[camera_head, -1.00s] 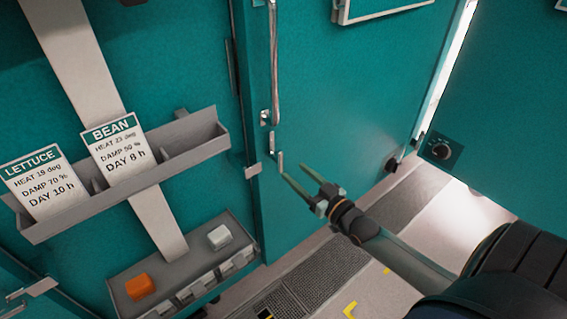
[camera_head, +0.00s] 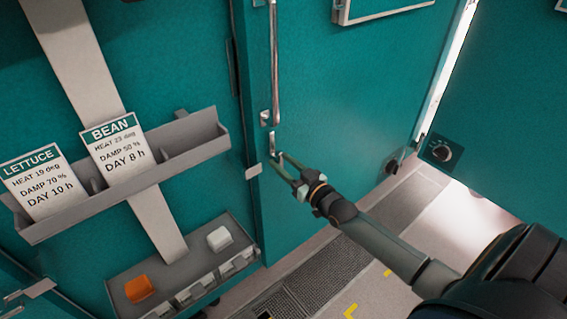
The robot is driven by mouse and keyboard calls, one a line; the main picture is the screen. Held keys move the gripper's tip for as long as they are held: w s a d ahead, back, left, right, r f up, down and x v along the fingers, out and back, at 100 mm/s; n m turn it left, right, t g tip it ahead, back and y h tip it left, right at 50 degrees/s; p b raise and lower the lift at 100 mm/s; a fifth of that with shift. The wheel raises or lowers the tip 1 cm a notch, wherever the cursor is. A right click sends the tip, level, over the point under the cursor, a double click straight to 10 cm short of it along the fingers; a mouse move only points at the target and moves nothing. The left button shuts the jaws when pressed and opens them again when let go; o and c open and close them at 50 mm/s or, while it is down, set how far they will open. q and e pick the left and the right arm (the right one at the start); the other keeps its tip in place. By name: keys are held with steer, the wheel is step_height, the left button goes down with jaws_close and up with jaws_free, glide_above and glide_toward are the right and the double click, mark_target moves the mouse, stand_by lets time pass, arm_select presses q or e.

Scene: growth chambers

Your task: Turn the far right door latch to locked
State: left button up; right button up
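The door latch (camera_head: 272,139) is a small metal piece on the left edge of the teal door (camera_head: 340,120), just below the long vertical handle (camera_head: 274,60). My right gripper (camera_head: 277,160) comes in from the lower right, with its green fingers at the lower end of the latch. The fingers are spread a little apart. One fingertip overlaps the latch's lower end in the picture; whether it touches cannot be told. My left gripper is not in view.
A grey card rack (camera_head: 195,143) with LETTUCE and BEAN cards is at the left. Below it a grey shelf (camera_head: 200,255) holds an orange block (camera_head: 139,289) and a white block (camera_head: 219,239). A black knob (camera_head: 441,150) is on the right panel. Floor grating lies below the door.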

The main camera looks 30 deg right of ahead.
jaws_close()
stand_by(1.1)
